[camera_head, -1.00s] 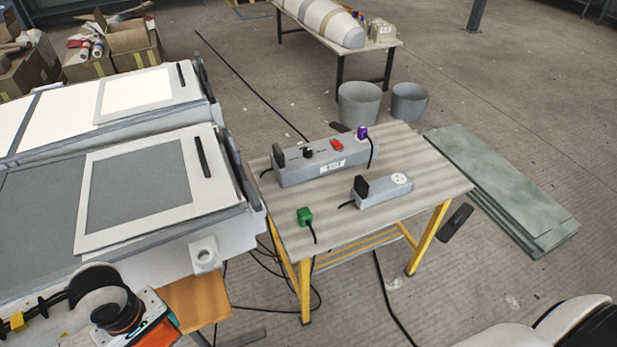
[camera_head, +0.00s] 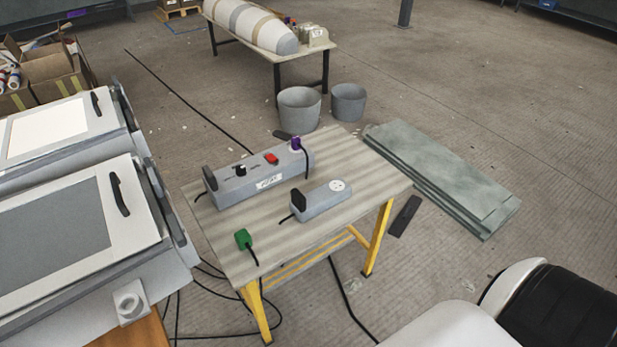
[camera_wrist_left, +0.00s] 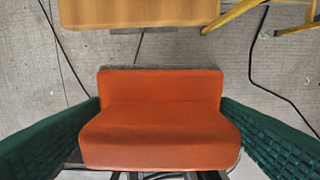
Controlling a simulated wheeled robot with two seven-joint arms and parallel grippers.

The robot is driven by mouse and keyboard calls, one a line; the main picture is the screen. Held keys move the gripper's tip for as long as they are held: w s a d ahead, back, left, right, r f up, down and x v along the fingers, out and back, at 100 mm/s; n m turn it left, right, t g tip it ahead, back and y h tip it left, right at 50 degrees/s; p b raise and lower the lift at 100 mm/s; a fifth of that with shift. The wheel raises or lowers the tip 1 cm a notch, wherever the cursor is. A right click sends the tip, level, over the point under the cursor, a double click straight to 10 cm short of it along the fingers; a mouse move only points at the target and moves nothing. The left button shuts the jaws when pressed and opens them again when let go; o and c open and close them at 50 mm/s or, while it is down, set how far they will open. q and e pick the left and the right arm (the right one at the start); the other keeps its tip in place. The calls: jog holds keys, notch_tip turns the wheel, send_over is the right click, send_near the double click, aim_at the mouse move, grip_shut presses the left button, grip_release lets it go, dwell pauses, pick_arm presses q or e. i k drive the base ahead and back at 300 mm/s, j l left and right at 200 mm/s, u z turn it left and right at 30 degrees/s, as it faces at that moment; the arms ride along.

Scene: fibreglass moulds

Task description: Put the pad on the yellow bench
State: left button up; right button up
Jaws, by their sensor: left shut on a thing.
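The pad (camera_wrist_left: 160,125) is an orange block with a stepped, rounded face. In the left wrist view it fills the lower middle, between the two green textured fingers of my left gripper (camera_wrist_left: 160,103), which is shut on it. The yellow bench (camera_head: 225,235) stands in the middle of the head view, with a striped grey-beige top and yellow legs. One yellow leg (camera_wrist_left: 232,14) shows at the top of the wrist view, apart from the pad. My left gripper and the pad are outside the head view. My right gripper is not seen.
On the bench are a long grey socket box (camera_head: 258,178), a smaller socket block (camera_head: 322,199) and a green plug (camera_head: 243,240). Black cables (camera_head: 350,305) trail on the floor. A mould table (camera_head: 130,270) is at left, with a wooden top (camera_head: 140,330) below it. Grey-green sheets (camera_head: 445,175) lie right.

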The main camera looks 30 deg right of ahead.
aim_at(341, 148)
jog(key=i+l, duration=0.1)
jog(key=l, duration=1.3)
jog(key=i+l+u, duration=0.15)
jog(key=l, duration=1.2)
jog(key=i+l, duration=0.15)
jog(key=l, duration=0.35)
jog(key=i+l, duration=0.1)
jog(key=l, duration=0.4)
jog(key=i+l+u, duration=0.1)
jog(key=l, duration=0.4)
jog(key=i+l, duration=0.15)
jog(key=l, duration=0.35)
jog(key=i+l, duration=0.4)
jog(key=i+u, duration=0.05)
jog(key=i, duration=0.05)
